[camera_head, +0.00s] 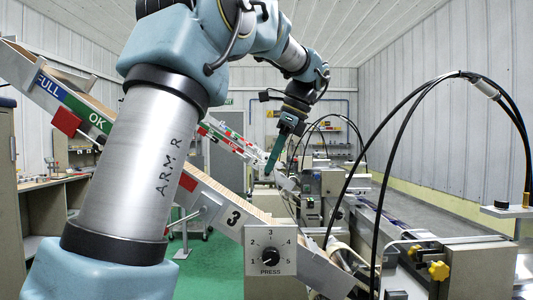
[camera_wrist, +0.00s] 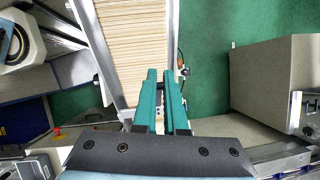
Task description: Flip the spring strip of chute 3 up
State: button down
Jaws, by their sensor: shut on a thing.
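In the wrist view the chute (camera_wrist: 128,45) is full of pale wooden sticks. My gripper (camera_head: 269,172) is at the lower end of the chute, pointing down. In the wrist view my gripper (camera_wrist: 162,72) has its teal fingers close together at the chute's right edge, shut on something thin. Its place fits the spring strip, but the fingers hide most of it, and I cannot tell its tilt.
A press dial (camera_head: 270,256) stands in front of the chute's low end. Black cables (camera_head: 400,110) arch over the machine on the right. Green floor (camera_wrist: 205,60) shows beside the chute.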

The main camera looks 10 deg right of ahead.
jog(key=shift+d+r, duration=0.1)
jog(key=shift+d, duration=0.05)
jog(key=c, duration=1.2)
grip_release()
jog(key=shift+s, duration=0.1)
jog(key=shift+o, duration=1.2)
jog(key=v, duration=1)
jog(key=shift+r, duration=0.35)
jog(key=shift+d, duration=0.1)
